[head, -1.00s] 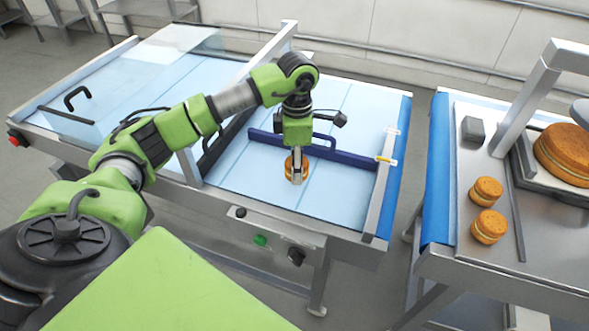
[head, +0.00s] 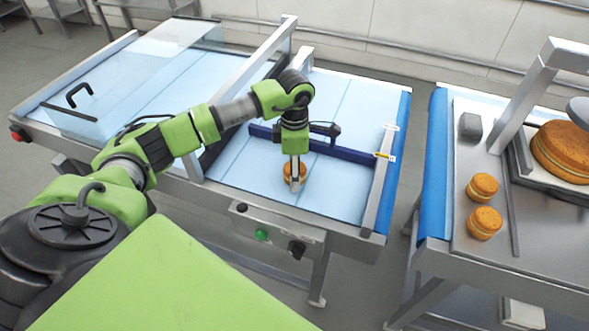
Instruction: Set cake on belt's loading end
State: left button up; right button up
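A small round filled cake (head: 302,170) is at the near part of the light blue belt's open right end (head: 248,182). My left gripper (head: 294,185) points down at the cake, with its fingers at the cake's sides and partly hiding it. The cake appears to be between the fingers, low over the belt or resting on it; I cannot tell which. Two more small cakes, one behind (head: 482,186) and one in front (head: 485,222), sit on the metal table at the right. My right gripper is not in view.
A dark blue bar with a handle (head: 345,152) crosses the belt behind the cake. A clear cover (head: 150,75) stands over the belt's left part. A large cake (head: 562,150) and a grey block (head: 470,127) are on the right table. A floor gap separates table and belt.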

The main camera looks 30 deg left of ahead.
pick_arm(q)
jog(key=shift+r, duration=0.5)
notch_tip(320, 180, up, 11)
jog(key=b, duration=0.3)
jog(key=shift+r, duration=0.2)
